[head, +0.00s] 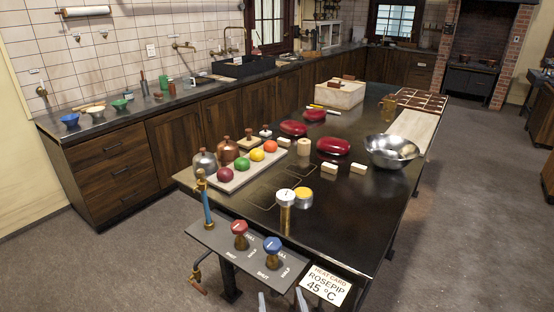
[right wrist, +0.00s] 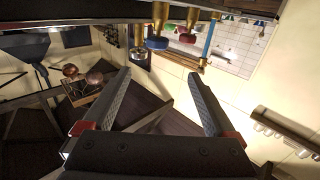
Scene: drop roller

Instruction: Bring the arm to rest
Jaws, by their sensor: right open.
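My right gripper (head: 281,303) shows only as two grey fingertips at the bottom edge of the head view. They are apart with nothing between them, just in front of the table and left of the heat card. In the right wrist view the same gripper (right wrist: 160,100) has its two fingers spread wide and empty. A blue knob (right wrist: 157,44) and a red knob (right wrist: 187,38) appear past the fingers, clear of them. My left gripper is in neither view.
A panel with a red knob (head: 240,228) and a blue knob (head: 272,245) juts from the table's front edge.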

